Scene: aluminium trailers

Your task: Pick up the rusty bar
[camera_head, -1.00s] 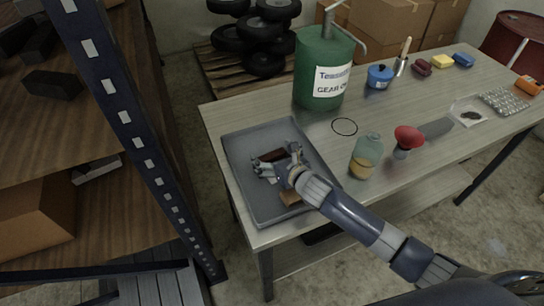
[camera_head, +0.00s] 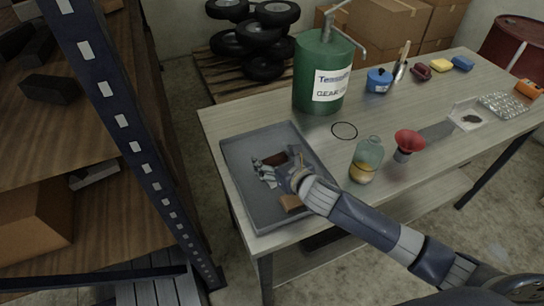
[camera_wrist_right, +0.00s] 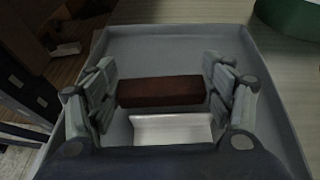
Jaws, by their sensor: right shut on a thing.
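The rusty bar (camera_head: 275,158) is a dark reddish-brown block at the grey tray (camera_head: 252,205) on the table. In the right wrist view the rusty bar (camera_wrist_right: 162,91) lies crosswise between the two fingers, one at each end. My right gripper (camera_head: 279,168) is shut on it, and its fingers also show in the right wrist view (camera_wrist_right: 161,84). The bar appears low over the tray; I cannot tell if it still touches the floor. My left gripper is not in view.
A green gear-oil can (camera_head: 318,75), a black ring (camera_head: 344,130), a glass bottle (camera_head: 366,160) and a red-topped item (camera_head: 408,143) stand or lie right of the tray. A shelf rack (camera_head: 120,115) is at left.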

